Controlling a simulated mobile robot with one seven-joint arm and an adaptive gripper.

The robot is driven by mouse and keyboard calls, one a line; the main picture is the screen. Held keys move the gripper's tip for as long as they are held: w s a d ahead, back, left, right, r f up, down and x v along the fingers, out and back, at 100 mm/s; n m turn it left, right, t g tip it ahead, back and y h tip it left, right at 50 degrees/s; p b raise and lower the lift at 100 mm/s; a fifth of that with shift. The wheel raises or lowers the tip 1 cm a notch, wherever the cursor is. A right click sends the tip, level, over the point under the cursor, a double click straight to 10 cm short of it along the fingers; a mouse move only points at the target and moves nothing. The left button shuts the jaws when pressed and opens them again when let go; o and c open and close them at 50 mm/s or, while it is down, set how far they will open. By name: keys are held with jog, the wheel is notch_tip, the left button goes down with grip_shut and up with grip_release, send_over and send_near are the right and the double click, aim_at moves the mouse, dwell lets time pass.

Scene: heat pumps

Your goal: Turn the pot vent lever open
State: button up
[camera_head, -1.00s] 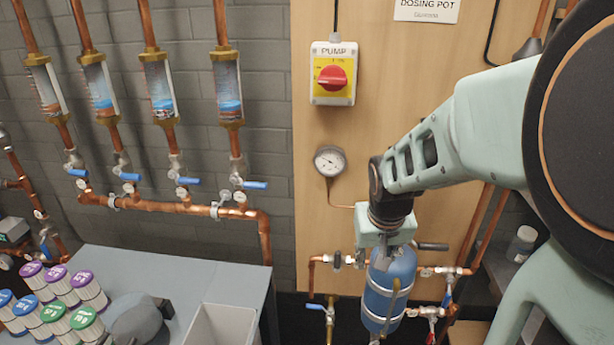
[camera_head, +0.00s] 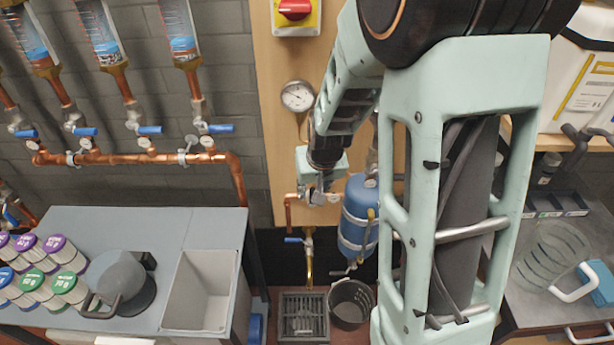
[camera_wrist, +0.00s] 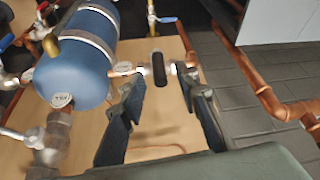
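The dosing pot is a blue cylinder with pale bands; in the head view the pot (camera_head: 357,215) is partly hidden behind my arm. In the wrist view the pot (camera_wrist: 80,55) is at upper left, with a round tag on its end. A black-handled lever (camera_wrist: 158,68) on a short pipe branch stands beside the pot; I cannot tell for sure that it is the vent lever. My gripper (camera_wrist: 163,100) is open and empty, its two fingers spread with the black handle beyond and between them, apparently not touching. In the head view my gripper (camera_head: 318,192) is left of the pot.
A pressure gauge (camera_head: 297,96) is on the wooden board above my gripper. A blue-handled valve (camera_head: 296,240) is below it. Copper pipes (camera_wrist: 262,100) run at right in the wrist view. A floor drain (camera_head: 303,316) and a bucket (camera_head: 351,303) are below. A grey bench (camera_head: 90,225) stands left.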

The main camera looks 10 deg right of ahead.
jog(key=shift+x, duration=1.2)
grip_shut()
